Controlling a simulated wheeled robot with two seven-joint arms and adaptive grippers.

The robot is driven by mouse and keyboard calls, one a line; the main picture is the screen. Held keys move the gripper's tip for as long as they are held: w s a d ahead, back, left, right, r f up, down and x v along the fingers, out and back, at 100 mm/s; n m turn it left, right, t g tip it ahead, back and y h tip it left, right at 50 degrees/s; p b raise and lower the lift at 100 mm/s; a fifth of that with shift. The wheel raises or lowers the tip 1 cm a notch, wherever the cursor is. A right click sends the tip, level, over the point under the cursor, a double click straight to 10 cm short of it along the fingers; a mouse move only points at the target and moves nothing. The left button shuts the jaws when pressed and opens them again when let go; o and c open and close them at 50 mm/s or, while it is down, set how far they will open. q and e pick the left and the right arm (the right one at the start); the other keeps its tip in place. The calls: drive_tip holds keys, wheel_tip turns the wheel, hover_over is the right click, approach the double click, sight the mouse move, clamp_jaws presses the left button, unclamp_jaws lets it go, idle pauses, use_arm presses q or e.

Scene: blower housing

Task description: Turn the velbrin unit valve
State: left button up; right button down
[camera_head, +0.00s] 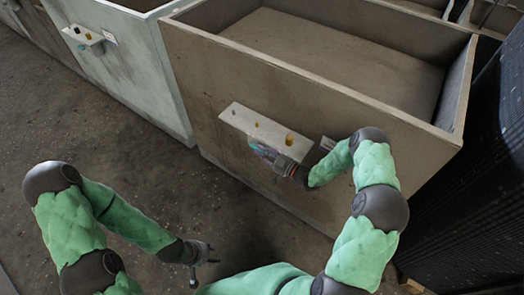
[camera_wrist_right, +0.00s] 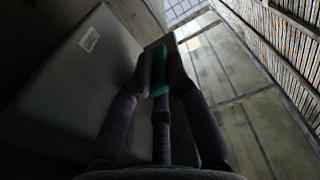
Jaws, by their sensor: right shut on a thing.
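A tan bin-like housing (camera_head: 350,108) stands in the middle of the head view. A pale ledge with small yellow fittings (camera_head: 262,131) sticks out from its front. My right gripper (camera_head: 268,154) is just under this ledge, against the front of the housing. In the right wrist view its dark fingers (camera_wrist_right: 160,72) are closed on a small teal-green piece, which looks like the valve handle (camera_wrist_right: 159,80).
A second, paler housing (camera_head: 135,62) with a similar ledge (camera_head: 84,36) stands at the upper left. A dark ribbed panel (camera_head: 470,190) stands close on the right. The concrete floor (camera_head: 110,130) at the left is clear. A white label (camera_wrist_right: 89,40) shows in the wrist view.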

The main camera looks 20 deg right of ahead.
drive_tip(key=shift+w+d+f+t+y, duration=0.1)
drive_tip(key=shift+w+d+t+y, duration=0.1)
drive_tip(key=shift+t, duration=0.25)
drive_tip(key=shift+w+d+t+y, duration=0.1)
drive_tip(key=shift+d+t+y, duration=0.1)
drive_tip(key=shift+t, duration=0.25)
drive_tip(key=c, duration=1)
unclamp_jaws()
drive_tip(key=shift+f, duration=0.1)
drive_tip(key=shift+c, duration=0.2)
drive_tip(key=shift+s, duration=0.1)
drive_tip(key=shift+a, duration=0.15)
drive_tip(key=v, duration=1.2)
